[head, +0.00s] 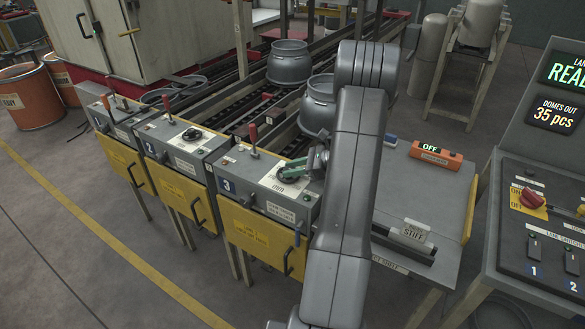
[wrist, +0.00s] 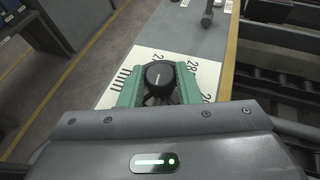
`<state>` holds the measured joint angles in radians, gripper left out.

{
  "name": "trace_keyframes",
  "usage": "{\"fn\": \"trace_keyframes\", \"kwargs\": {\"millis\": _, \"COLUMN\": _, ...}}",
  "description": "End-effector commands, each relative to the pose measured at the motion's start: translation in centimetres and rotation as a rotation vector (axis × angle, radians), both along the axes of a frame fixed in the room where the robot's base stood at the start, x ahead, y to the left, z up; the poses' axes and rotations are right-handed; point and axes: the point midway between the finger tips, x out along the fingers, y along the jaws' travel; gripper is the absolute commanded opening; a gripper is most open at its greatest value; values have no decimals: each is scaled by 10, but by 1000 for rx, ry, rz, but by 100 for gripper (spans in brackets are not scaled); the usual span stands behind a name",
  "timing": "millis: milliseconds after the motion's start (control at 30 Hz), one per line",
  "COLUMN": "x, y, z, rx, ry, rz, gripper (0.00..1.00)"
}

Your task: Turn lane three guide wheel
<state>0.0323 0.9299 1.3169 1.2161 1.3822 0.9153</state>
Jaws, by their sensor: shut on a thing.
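The lane three guide wheel (wrist: 159,74) is a round black knob with a pale pointer line. It sits on a white dial plate (wrist: 146,57) marked "mm" and "28"; other numbers are partly hidden. My gripper (wrist: 159,92) has green fingers on both sides of the wheel and is shut on it. In the head view my gripper (head: 295,171) is at the top of the grey lane three box (head: 255,190), marked "3". There the wheel is mostly hidden by the fingers and wrist.
A red-handled lever (head: 253,137) stands on the lane three box, behind the wheel. The lane two box (head: 180,148) and lane one box are to the left. The conveyor with grey domes (head: 289,62) runs behind. At right are an orange "OFF" unit (head: 436,155) and a switch panel (head: 545,215).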

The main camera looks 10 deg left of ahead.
Motion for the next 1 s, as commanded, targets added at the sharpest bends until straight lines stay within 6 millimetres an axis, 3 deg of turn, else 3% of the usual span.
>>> {"fn": "trace_keyframes", "kwargs": {"millis": 500, "x": 5, "y": 2, "z": 0, "rx": 1, "ry": 0, "rz": 338, "gripper": 7}}
{"fn": "trace_keyframes", "kwargs": {"millis": 1000, "x": 6, "y": 2, "z": 0, "rx": 1, "ry": -1, "rz": 398, "gripper": 7}}
